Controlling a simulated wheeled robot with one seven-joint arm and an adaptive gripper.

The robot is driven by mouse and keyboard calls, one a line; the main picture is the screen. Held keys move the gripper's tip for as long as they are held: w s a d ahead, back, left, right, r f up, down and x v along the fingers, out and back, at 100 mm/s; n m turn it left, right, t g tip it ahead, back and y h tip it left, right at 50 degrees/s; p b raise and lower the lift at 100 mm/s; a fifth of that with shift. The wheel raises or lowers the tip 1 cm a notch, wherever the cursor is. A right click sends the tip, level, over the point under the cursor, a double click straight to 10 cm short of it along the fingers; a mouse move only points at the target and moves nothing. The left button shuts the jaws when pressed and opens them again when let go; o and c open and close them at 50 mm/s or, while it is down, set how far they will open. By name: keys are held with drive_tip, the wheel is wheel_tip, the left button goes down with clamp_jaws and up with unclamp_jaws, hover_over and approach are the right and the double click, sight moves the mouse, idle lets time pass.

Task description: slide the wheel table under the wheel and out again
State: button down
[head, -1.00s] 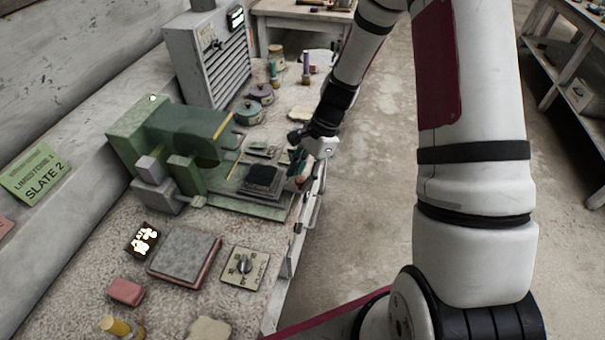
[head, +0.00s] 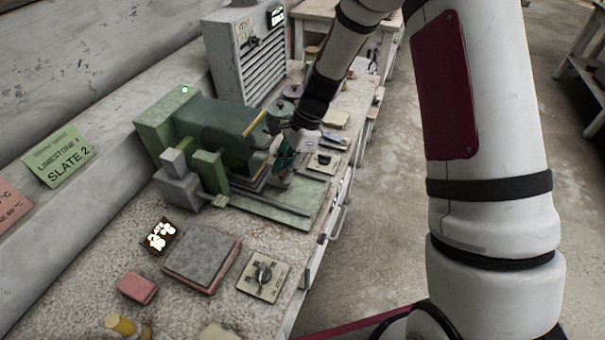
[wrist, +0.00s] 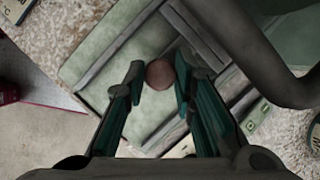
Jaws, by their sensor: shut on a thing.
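The green grinding machine (head: 160,125) stands on the bench, with its wheel housing (head: 228,128) reaching out over a green bed (head: 300,192). My gripper (head: 282,166) is low beside the housing, over the bed. In the wrist view my gripper (wrist: 158,82) is shut on a round reddish-brown knob (wrist: 159,73), between its fingertips. The wheel table is mostly hidden by the housing and my gripper; only a thin edge (head: 247,184) shows. The dark block on the table is not visible now. The wheel's lower rim and its gap to the table are hidden.
A grey box with louvres (head: 245,60) stands behind the machine. A grey slab (head: 202,260), a dial plate (head: 263,276) and a pink block (head: 137,288) lie in front. Lidded pots (head: 292,91) stand beyond my gripper. Open floor lies right of the bench.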

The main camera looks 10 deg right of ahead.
drive_tip(key=c, duration=1.4)
unclamp_jaws()
drive_tip(key=shift+o, duration=0.2)
drive_tip(key=v, duration=1.2)
drive_tip(key=shift+a, duration=0.1)
